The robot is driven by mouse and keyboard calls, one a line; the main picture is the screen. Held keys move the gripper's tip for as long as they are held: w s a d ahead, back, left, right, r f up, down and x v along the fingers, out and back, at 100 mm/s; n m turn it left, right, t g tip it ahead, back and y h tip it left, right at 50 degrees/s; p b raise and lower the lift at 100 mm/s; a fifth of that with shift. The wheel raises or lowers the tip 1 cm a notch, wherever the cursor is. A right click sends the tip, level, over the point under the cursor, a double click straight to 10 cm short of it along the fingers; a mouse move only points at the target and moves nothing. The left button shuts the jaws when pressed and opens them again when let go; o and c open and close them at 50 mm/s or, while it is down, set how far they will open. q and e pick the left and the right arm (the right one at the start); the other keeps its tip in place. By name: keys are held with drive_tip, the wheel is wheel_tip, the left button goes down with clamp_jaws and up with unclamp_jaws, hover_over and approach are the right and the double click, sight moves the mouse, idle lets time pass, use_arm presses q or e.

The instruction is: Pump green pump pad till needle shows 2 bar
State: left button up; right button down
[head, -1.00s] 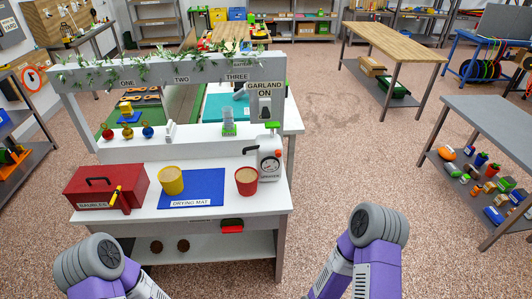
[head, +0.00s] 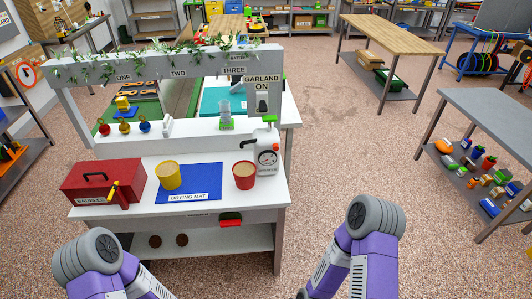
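A white pump unit (head: 266,158) with a round dial on its front stands at the right end of the white workbench (head: 150,222). A green pad (head: 269,119) sits on top of it, and a dark spout points left. The dial's needle is too small to read. My two purple arms with grey joints reach in at the bottom left and bottom right, in front of the bench and apart from the pump. Neither gripper is in view.
A red box (head: 100,185), a yellow pot (head: 168,176), a blue drying mat (head: 200,190) and a red pot (head: 244,176) stand on the bench left of the pump. A garlanded frame (head: 160,65) rises behind.

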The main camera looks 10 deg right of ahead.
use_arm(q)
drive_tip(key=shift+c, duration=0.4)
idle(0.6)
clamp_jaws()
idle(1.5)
